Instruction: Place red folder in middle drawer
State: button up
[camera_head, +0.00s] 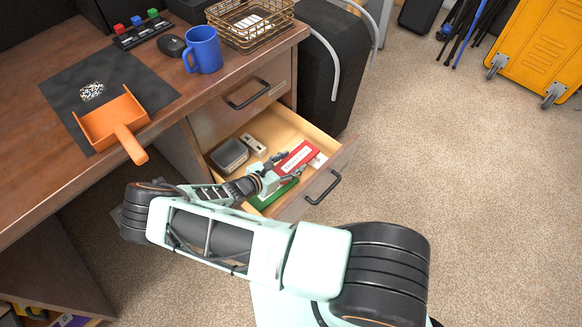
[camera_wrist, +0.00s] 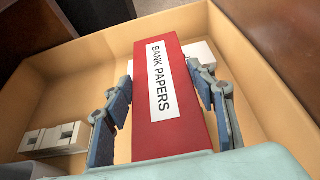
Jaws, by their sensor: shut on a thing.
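The red folder (camera_wrist: 196,132) bears a white "BANK PAPERS" label and stands between the fingers of my gripper (camera_wrist: 165,105) in the wrist view. The fingers are shut on its two sides. In the head view the red folder (camera_head: 297,157) is inside the open middle drawer (camera_head: 345,152), near its front. My gripper (camera_head: 274,172) reaches into the drawer from the left. I cannot tell whether the folder touches the drawer floor. My arm hides part of the drawer's near side.
The drawer also holds a dark metal box (camera_head: 229,154), a small beige block (camera_head: 253,145) and a green item (camera_head: 277,193). A closed drawer (camera_head: 240,105) is above. On the desk are an orange dustpan (camera_head: 113,122), a blue mug (camera_head: 203,50) and a wire basket (camera_head: 268,37).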

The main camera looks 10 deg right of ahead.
aim_at(291, 168)
jog(key=shift+f, duration=0.9)
jog(key=shift+f, duration=0.1)
jog(key=shift+f+b, duration=0.55)
jog(key=shift+b, duration=0.15)
jog(key=o, duration=1.2)
jog(key=shift+r, duration=0.1)
jog(key=shift+r+p, duration=0.2)
jog(key=shift+p, duration=0.1)
jog(key=p+v, duration=0.1)
jog(key=v, duration=0.3)
jog(key=p+v, duration=0.1)
jog(key=v, duration=0.3)
jog(key=p+v, duration=0.1)
jog(key=v, duration=0.3)
jog(key=shift+a+r, duration=0.1)
jog(key=shift+r, duration=0.25)
